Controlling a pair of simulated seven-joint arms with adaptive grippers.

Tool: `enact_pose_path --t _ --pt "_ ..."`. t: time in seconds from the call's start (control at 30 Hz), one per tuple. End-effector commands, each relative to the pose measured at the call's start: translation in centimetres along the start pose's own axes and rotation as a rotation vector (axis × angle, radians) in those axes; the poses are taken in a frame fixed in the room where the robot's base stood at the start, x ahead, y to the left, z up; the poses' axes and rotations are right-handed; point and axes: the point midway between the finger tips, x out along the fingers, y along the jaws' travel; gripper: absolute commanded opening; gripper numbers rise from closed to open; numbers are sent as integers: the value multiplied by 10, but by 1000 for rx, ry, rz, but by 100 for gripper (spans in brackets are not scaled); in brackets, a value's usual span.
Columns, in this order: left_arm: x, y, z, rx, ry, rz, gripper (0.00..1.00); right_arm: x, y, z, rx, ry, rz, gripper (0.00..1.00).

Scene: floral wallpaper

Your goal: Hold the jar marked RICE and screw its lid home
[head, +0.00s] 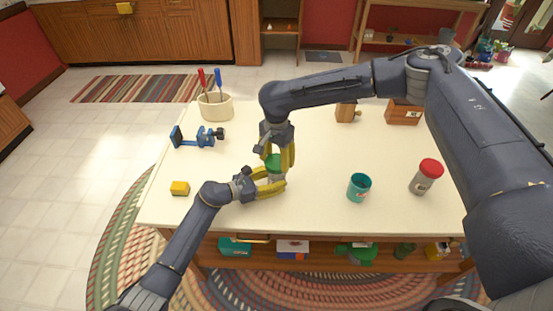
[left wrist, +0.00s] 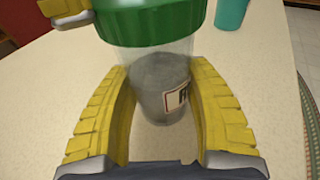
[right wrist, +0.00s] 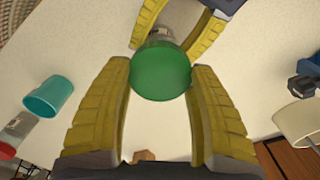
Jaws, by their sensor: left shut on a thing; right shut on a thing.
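A clear jar with greyish contents (left wrist: 150,85) stands on the table under a green lid (head: 273,161). A label on the jar shows an R at its edge; the rest is out of sight. My left gripper (head: 275,182) is shut around the jar's body from the side. My right gripper (head: 279,158) comes down from above and is shut on the green lid, which shows between its fingers in the right wrist view (right wrist: 160,72). The lid sits over the jar's mouth; I cannot tell how tight it is.
A teal cup (head: 359,188) and a red-lidded jar (head: 423,178) stand to the right. Wooden items (head: 403,113) stand at the back right.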

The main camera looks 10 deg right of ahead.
Motion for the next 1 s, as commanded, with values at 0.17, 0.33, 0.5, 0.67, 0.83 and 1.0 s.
enact_pose_path --t 0.17,0.33,0.5,0.67,0.83,1.0 --pt "0 0 0 0 0 0 24 0 0 0 -2 -1 1 67" --pt "0 0 0 0 0 0 24 0 0 0 -3 0 0 77" --pt "0 0 0 0 0 0 24 0 0 0 -10 0 0 77" --pt "0 0 0 0 0 0 24 0 0 0 -120 0 0 77" --pt "0 0 0 0 0 0 24 0 0 0 -312 0 0 77" --pt "0 0 0 0 0 0 24 0 0 0 -503 0 0 77"
